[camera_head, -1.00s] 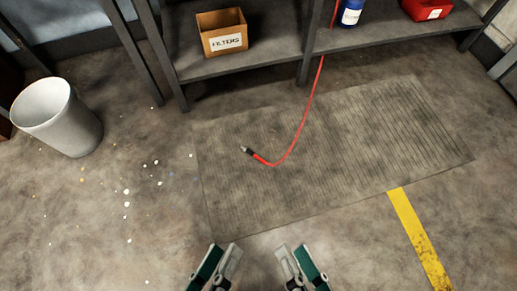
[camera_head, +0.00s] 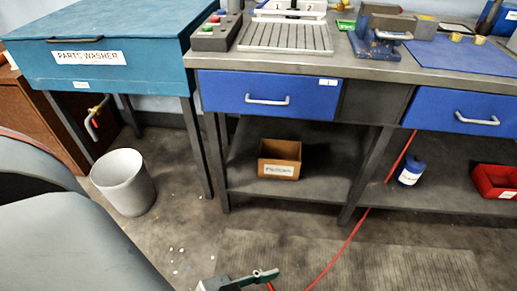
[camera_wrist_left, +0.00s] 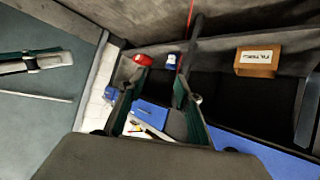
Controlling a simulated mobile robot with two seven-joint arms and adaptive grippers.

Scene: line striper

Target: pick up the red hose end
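The red hose (camera_head: 347,243) hangs from the bench and runs down to the floor in the head view. A short red piece near its end (camera_head: 270,287) shows at the bottom edge. What seems to be my left gripper (camera_head: 245,281), with grey and green parts, overlaps that spot in the picture. Contact with the hose end cannot be told. In the left wrist view, which is upside down, my left gripper (camera_wrist_left: 158,98) has its two green fingers apart, with no hose end seen between them. The hose also shows there (camera_wrist_left: 190,12), beyond the fingers. My right gripper is not seen.
A bench with blue drawers (camera_head: 265,95) stands over a shelf with a filters box (camera_head: 280,159), a blue container (camera_head: 411,171) and a red bin (camera_head: 494,181). A teal parts washer (camera_head: 110,45) and a white bucket (camera_head: 124,182) stand left. A ribbed mat (camera_head: 400,270) lies in front.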

